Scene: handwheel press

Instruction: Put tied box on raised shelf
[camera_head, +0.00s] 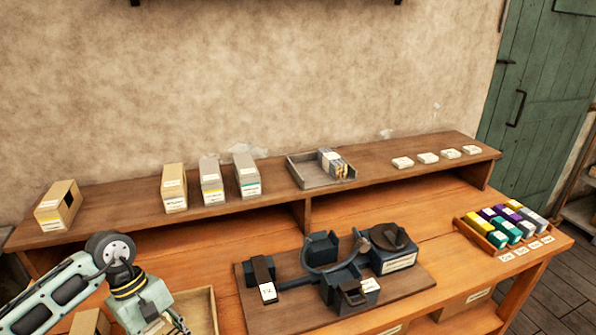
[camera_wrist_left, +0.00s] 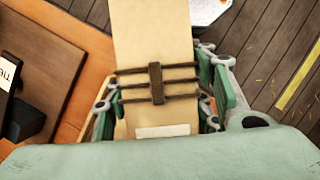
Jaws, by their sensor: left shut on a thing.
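The tied box (camera_wrist_left: 155,45) is tan, with dark cords around it, a dark clip across the cords and a pale label. It shows in the left wrist view between the fingers of my left gripper (camera_wrist_left: 163,98), which is shut on it. In the head view my left gripper (camera_head: 168,325) is at the bottom edge, left of the press board, and the tied box cannot be made out there. The raised shelf (camera_head: 122,207) runs along the wall at the back of the bench. My right gripper is not in view.
On the shelf are a tan box (camera_head: 58,207), several upright boxes (camera_head: 213,182), a grey tray (camera_head: 306,176) and white packets (camera_head: 428,158). Bare shelf lies between the leftmost box and the upright ones. The handwheel press (camera_head: 342,285) and a colored-block rack (camera_head: 480,238) stand on the bench.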

